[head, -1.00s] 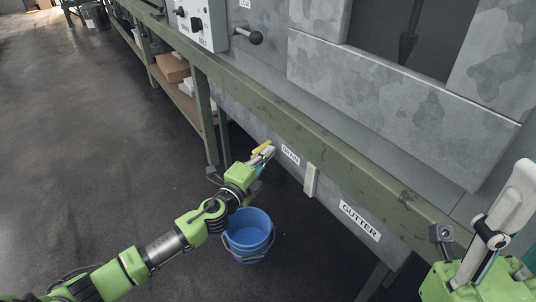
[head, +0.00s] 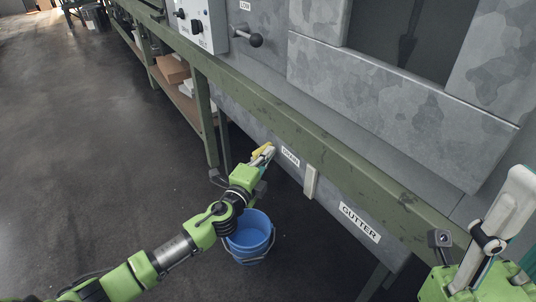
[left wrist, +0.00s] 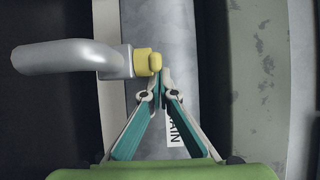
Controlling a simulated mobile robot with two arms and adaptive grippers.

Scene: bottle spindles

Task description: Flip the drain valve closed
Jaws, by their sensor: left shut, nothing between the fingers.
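The drain valve's yellow handle (head: 261,150) shows just beyond my left gripper, beside the DRAIN label (head: 290,156). In the left wrist view the yellow handle (left wrist: 148,62) sits at the end of a grey bent pipe (left wrist: 70,57). My left gripper (head: 266,158) is shut and empty. In the left wrist view its fingertips (left wrist: 164,80) meet just right of and below the handle, very close to it; I cannot tell whether they touch. My right gripper (head: 492,235) is at the lower right, away from the valve; its finger opening is unclear.
A blue bucket (head: 250,240) stands on the floor below the valve, partly behind my left arm. The green frame rail (head: 330,160) runs above the valve. The GUTTER label (head: 359,221) is to the right. The floor at left is clear.

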